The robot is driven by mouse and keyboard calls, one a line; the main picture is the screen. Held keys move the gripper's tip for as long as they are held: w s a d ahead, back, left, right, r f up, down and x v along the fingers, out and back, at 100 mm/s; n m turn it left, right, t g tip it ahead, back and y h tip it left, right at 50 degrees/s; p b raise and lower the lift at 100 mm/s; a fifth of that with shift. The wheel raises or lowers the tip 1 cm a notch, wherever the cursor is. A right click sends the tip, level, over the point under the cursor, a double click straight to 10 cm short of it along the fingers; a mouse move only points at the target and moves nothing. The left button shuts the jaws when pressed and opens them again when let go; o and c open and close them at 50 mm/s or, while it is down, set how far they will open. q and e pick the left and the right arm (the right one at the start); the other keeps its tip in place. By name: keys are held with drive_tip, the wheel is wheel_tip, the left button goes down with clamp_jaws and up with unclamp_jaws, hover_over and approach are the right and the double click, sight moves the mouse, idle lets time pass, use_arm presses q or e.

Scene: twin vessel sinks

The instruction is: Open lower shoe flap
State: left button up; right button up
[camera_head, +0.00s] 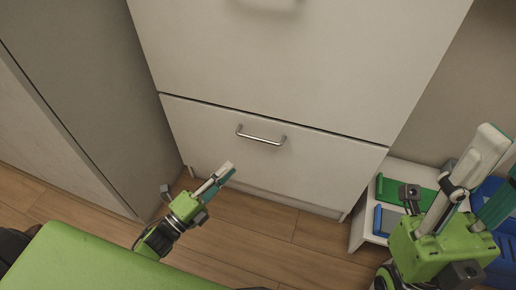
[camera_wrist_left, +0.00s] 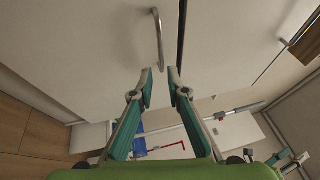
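The lower shoe flap (camera_head: 240,155) is a white panel on the cabinet front, flush and shut in the head view. Its metal bar handle (camera_head: 261,135) is near its top edge; the handle also shows in the left wrist view (camera_wrist_left: 158,38). My left gripper (camera_head: 227,170) is below and left of the handle, apart from it. In the left wrist view its fingertips (camera_wrist_left: 160,80) are parted with nothing between them, and the handle lies just beyond the gap. My right gripper (camera_head: 500,158) is at the right edge, its fingers apart and empty, partly cut off.
An upper white flap (camera_head: 290,60) sits above a dark seam. A low white shelf (camera_head: 360,228) with green and blue items (camera_head: 388,188) stands right of the cabinet, near my right gripper. A grey panel (camera_head: 90,90) stands at left. Wooden floor (camera_head: 270,222) is clear in front.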

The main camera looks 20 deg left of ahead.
sight(258, 140)
use_arm(q)
drive_tip(key=b+x, duration=0.3)
drive_tip(key=x, duration=1)
drive_tip(key=shift+w+d+r, duration=0.1)
drive_tip(key=shift+w+r, duration=0.05)
drive_tip(key=shift+w, duration=0.2)
clamp_jaws()
